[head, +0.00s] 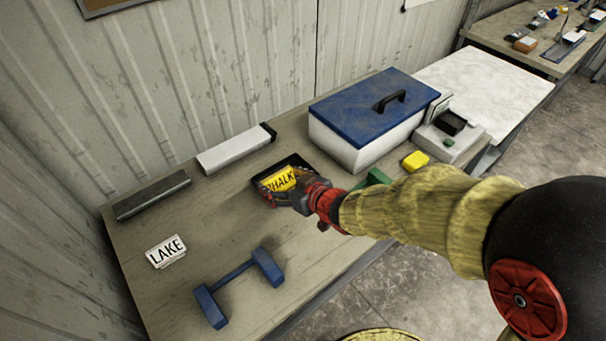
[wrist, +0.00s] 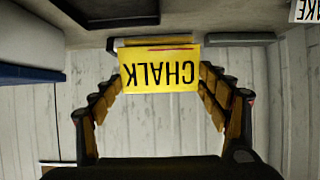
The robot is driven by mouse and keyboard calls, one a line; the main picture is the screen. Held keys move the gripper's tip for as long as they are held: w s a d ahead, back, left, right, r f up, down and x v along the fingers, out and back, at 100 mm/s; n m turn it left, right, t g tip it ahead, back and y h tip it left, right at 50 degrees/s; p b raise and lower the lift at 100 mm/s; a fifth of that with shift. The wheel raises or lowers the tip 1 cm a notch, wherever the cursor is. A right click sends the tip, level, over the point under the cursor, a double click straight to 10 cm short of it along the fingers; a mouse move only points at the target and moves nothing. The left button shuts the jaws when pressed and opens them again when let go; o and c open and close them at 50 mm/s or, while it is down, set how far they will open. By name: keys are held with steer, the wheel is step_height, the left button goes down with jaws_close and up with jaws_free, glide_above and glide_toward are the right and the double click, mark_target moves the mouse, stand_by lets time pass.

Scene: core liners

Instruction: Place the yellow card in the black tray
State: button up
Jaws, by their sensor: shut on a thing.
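The yellow card (head: 280,180), marked CHALK, is between the fingers of my gripper (head: 284,191), which is shut on it. In the wrist view the card (wrist: 160,72) spans the gap between both fingers (wrist: 160,84), its lettering upside down. The black tray (head: 292,160) lies on the table behind the card in the head view, and card and fingers hide much of it. In the wrist view the tray (wrist: 108,8) shows at the top edge, seemingly apart from the card. The exact height of the card over the tray is hard to tell.
A white LAKE card (head: 166,251) and a blue dumbbell-shaped piece (head: 238,276) lie at the front left. A grey bar (head: 152,195) and white block (head: 235,150) lie along the wall. A blue-lidded box (head: 365,115) stands right of the tray, with a yellow block (head: 415,160) nearby.

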steer(key=w+f+b, duration=0.1)
steer(key=w+f, duration=0.2)
steer(key=w, duration=0.1)
steer(key=w+d+f+b, duration=0.1)
steer(key=w+f+b, duration=0.1)
steer(key=w, duration=0.3)
steer(key=w+f+b, duration=0.1)
steer(key=w+f, duration=0.3)
steer(key=shift+w+d+f, duration=0.15)
steer(key=shift+d, duration=0.15)
steer(key=shift+w+f+b, duration=0.2)
steer(key=shift+f+b, duration=0.4)
steer(key=shift+f, duration=0.4)
steer(key=shift+w+f+b, duration=0.2)
steer(key=shift+f+b, duration=0.4)
steer(key=shift+f, duration=0.35)
steer(key=shift+f, duration=0.15)
steer(key=o, duration=1.1)
steer(key=shift+o, duration=0.2)
